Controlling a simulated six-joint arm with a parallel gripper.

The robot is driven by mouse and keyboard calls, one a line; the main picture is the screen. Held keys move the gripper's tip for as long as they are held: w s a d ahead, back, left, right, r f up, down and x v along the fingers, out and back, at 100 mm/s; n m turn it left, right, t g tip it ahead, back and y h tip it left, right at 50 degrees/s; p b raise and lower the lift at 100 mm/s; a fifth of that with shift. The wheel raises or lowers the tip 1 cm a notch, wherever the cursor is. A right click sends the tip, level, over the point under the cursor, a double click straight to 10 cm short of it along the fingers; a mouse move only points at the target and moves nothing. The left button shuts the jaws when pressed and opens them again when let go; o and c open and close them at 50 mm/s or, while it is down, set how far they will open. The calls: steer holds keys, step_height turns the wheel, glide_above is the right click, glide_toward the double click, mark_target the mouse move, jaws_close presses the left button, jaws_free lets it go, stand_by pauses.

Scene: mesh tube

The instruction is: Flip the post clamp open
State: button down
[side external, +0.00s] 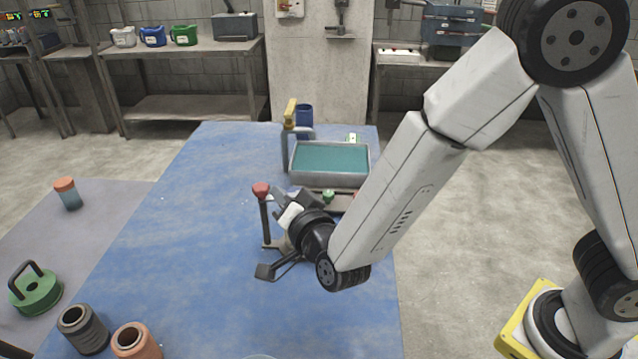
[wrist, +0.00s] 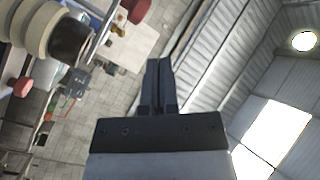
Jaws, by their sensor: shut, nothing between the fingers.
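A dark upright post with a red knob (side external: 262,190) stands on the blue table, with a foot and dark arms low beside it. I cannot tell for sure whether this is the post clamp, or how its jaw sits, because my wrist covers part of it. My gripper (side external: 281,196) is just right of the post, pointing up and away from the camera; a gap cannot be judged. In the wrist view my gripper (wrist: 159,62) shows its two fingers together with nothing between them.
A grey tray with a teal inside (side external: 330,158) stands behind, beside a post with a yellow handle (side external: 290,112). A small green-topped part (side external: 328,195) is right of my gripper. A dark spool (side external: 83,328) and an orange spool (side external: 135,341) stand front left. The table's left middle is clear.

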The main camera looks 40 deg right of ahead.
steer(key=s+a+f+m+g+h, duration=0.1)
steer(key=s+a+m+g+h, duration=0.2)
steer(key=s+m, duration=0.6)
steer(key=m+g+h, duration=0.1)
steer(key=m+g, duration=0.1)
steer(key=m, duration=0.2)
steer(key=shift+s+a+f, duration=0.15)
steer(key=shift+s, duration=0.05)
steer(key=shift+d+r+x, duration=0.1)
steer(key=shift+r+x, duration=0.15)
steer(key=shift+x, duration=2.05)
steer(key=shift+d+r+x, duration=0.1)
steer(key=shift+r+x, duration=0.1)
steer(key=shift+x, duration=2.1)
steer(key=shift+d+r+x, duration=0.1)
steer(key=shift+r+x, duration=0.15)
steer(key=shift+x, duration=2.05)
